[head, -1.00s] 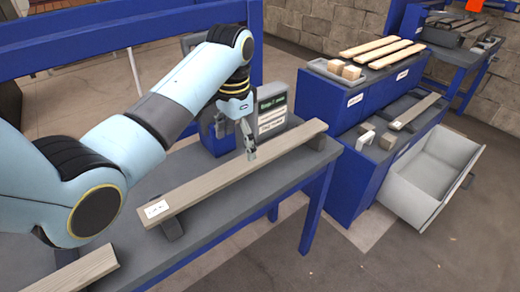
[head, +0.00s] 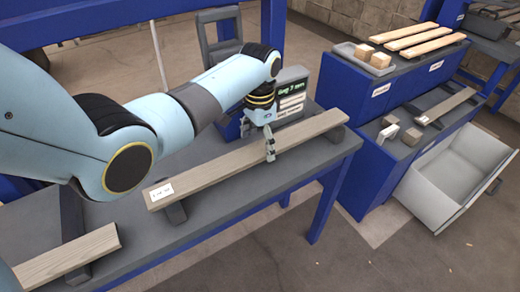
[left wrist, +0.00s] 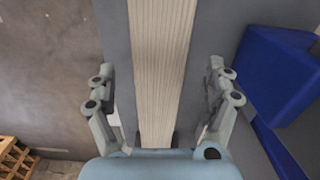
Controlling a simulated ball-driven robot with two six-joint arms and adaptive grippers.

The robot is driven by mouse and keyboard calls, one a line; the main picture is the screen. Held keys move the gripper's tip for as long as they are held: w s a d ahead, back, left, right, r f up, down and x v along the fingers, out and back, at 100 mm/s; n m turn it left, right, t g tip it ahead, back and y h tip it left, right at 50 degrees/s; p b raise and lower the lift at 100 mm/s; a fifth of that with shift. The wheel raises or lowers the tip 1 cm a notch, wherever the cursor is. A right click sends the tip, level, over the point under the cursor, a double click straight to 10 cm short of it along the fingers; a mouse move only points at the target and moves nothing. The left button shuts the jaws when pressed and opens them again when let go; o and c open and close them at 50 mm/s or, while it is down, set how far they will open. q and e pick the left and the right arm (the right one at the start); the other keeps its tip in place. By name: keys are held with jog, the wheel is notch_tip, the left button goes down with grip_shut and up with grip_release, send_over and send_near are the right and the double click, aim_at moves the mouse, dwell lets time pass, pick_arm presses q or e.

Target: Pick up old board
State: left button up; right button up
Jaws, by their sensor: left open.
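The old board (head: 225,168), long, grey and weathered with a white label at its near left end, lies across supports on the grey bench (head: 200,228). My left gripper (head: 270,149) is at the board, right of its middle. In the left wrist view the open fingers (left wrist: 162,100) stand on either side of the board (left wrist: 160,60), with a gap on each side. Whether the fingers touch the bench is not clear. My right gripper is not in view.
A second grey board piece (head: 68,258) lies at the bench's lower left. To the right are a blue cabinet (head: 375,95) with pale boards (head: 425,47) and blocks, and an open drawer (head: 455,175).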

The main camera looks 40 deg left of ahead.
pick_arm(q)
jog(key=shift+w+f, duration=0.1)
jog(key=shift+f, duration=0.7)
jog(key=c, duration=1.5)
